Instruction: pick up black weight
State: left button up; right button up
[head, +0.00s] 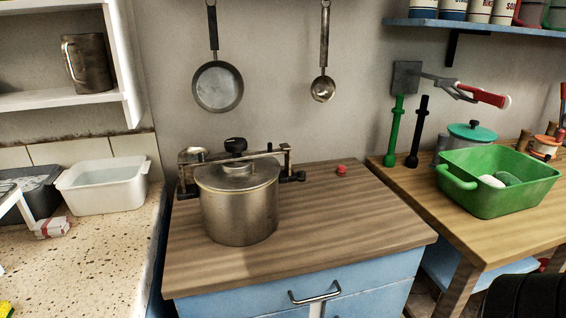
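The pot hides part of this frame.
A small red object (341,170) lies on the wooden counter (350,225), whose right half is mostly clear. A white tub (103,190) stands at left. A green basin (500,185) stands on the right table. A pan (218,87) and ladle (323,88) hang above.

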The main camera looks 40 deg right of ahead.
aim_at(302, 175)
jog(key=z, duration=1.45)
